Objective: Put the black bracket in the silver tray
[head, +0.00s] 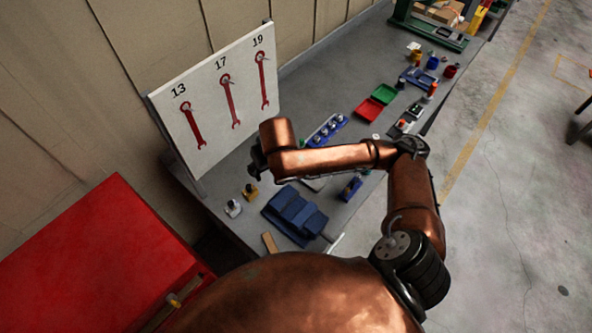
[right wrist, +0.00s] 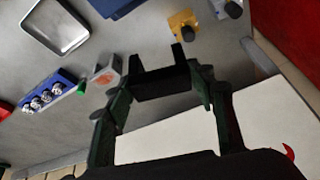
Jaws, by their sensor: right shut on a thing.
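My right gripper (head: 257,163) is held above the bench, in front of the white wrench board. In the right wrist view its fingers are shut on the black bracket (right wrist: 160,82), a dark U-shaped piece held clear of the bench. The bracket cannot be told from the gripper in the head view. The silver tray (right wrist: 83,40) is empty and lies on the bench at the upper left of the right wrist view, apart from the bracket. In the head view my right arm hides most of the tray (head: 316,184). My left gripper is not in view.
The white board (head: 215,95) with red wrenches stands behind. A blue socket holder (right wrist: 45,95), a grey and red block (right wrist: 104,72) and a yellow-based piece (right wrist: 183,24) are nearby. A blue stepped block (head: 296,214) and a red cabinet (head: 95,260) are nearer my body.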

